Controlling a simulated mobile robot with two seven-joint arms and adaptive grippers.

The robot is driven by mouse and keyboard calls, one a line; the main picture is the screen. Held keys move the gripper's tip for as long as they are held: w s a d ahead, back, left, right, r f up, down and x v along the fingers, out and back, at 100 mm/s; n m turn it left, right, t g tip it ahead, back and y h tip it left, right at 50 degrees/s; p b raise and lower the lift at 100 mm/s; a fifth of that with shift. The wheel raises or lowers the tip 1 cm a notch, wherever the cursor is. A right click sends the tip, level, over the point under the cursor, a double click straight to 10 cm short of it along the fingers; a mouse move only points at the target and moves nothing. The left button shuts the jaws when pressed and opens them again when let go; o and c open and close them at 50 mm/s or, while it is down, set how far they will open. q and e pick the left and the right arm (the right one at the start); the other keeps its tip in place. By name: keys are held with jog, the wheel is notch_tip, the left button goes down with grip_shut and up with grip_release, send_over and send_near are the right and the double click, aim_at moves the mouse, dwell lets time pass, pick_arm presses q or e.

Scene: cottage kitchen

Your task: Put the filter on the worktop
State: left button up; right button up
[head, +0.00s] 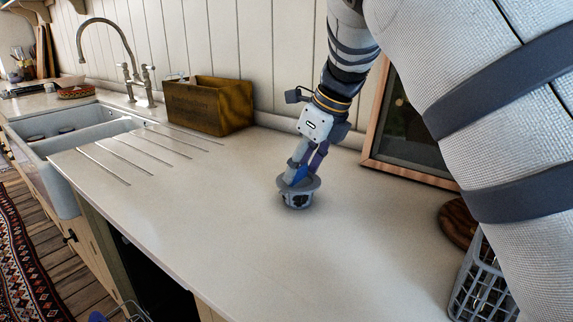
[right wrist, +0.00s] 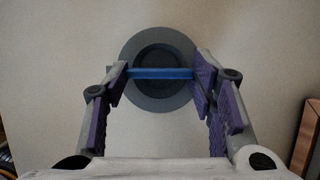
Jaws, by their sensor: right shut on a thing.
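The filter (head: 297,197) is a small grey round piece with a wide rim and a basket-like lower part. It is upright at the middle of the pale worktop (head: 225,215); I cannot tell whether its base touches the surface. My right gripper (head: 300,174) points down from above and is shut on the blue bar across the filter's top. In the right wrist view the filter (right wrist: 158,100) shows as grey rings, with the blue bar between the two purple-padded fingers (right wrist: 160,74). My left gripper is not in view.
A wooden box (head: 208,106) stands against the wall, by the sink (head: 75,150) and tap (head: 125,62). A wood-framed dark panel (head: 405,130) leans at the back right. A grey basket (head: 483,285) and a round wooden board (head: 458,222) are at the right. The worktop around the filter is clear.

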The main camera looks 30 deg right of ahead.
jog(key=shift+s+a+r, duration=0.2)
jog(key=shift+r, duration=0.05)
jog(key=shift+d+f, duration=0.2)
jog(key=shift+d, duration=0.15)
jog(key=o, duration=1.7)
jog(key=shift+w, duration=0.1)
jog(key=shift+a, duration=0.1)
jog(key=v, duration=1.2)
jog(key=shift+r, duration=0.1)
